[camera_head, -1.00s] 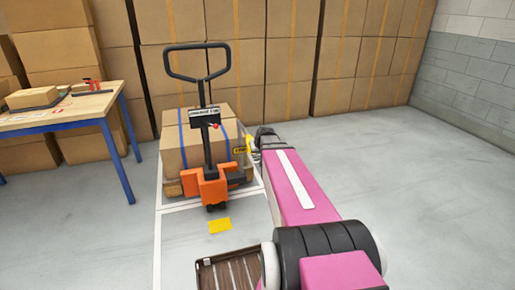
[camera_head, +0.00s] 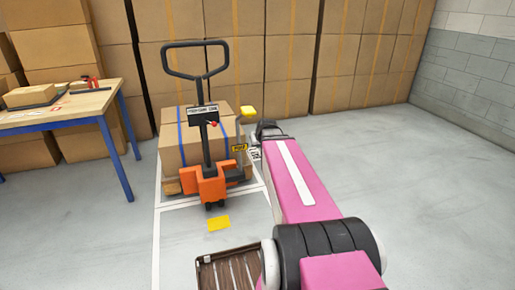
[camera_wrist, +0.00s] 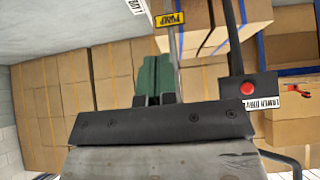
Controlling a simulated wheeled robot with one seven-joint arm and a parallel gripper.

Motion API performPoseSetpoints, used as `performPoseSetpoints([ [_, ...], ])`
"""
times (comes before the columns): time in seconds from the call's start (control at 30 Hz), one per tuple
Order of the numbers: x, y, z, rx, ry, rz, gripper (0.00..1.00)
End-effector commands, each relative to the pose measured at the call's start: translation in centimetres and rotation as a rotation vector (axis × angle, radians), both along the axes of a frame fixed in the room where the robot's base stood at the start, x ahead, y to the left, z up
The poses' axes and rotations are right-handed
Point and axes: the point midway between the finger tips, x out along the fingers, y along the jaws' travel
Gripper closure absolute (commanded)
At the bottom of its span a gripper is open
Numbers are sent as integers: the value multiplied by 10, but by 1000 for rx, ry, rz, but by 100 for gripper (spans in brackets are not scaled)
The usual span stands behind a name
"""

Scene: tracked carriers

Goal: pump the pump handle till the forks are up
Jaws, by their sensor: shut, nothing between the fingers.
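The orange pallet truck (camera_head: 211,188) stands with its tall black steering handle (camera_head: 203,130) upright. The pump handle is a thin lever at its right side with a yellow grip (camera_head: 248,112), raised above the yellow PUMP plate (camera_head: 239,148). The PUMP plate also shows in the upside-down wrist view (camera_wrist: 169,18), with a thin post beside it. My gripper (camera_head: 262,130) is just right of the pump handle. In the wrist view its green fingers (camera_wrist: 155,78) are shut and empty beside the post; I cannot tell whether they touch. The forks are hidden under the load.
A strapped carton (camera_head: 172,143) sits on a wooden pallet behind the truck. A table (camera_head: 60,119) with a small box stands at the left. Stacked cartons (camera_head: 286,75) line the back wall. A slatted crate (camera_head: 228,268) is in front. Floor at the right (camera_head: 420,190) is clear.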

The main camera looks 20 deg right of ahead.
Motion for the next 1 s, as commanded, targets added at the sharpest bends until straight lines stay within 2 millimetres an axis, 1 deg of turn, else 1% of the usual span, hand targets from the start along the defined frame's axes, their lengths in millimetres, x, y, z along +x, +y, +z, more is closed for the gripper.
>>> performPoseSetpoints([
  [0.03,-13,0,9,-1,-3,-1,100],
  [0.1,-24,0,19,-1,-3,-1,100],
  [0.3,-46,0,40,0,-4,0,100],
  [0.4,-53,-1,46,0,-5,0,100],
  [0.57,-56,-1,50,0,-5,0,100],
  [1.0,-56,-1,50,1,-5,-1,100],
])
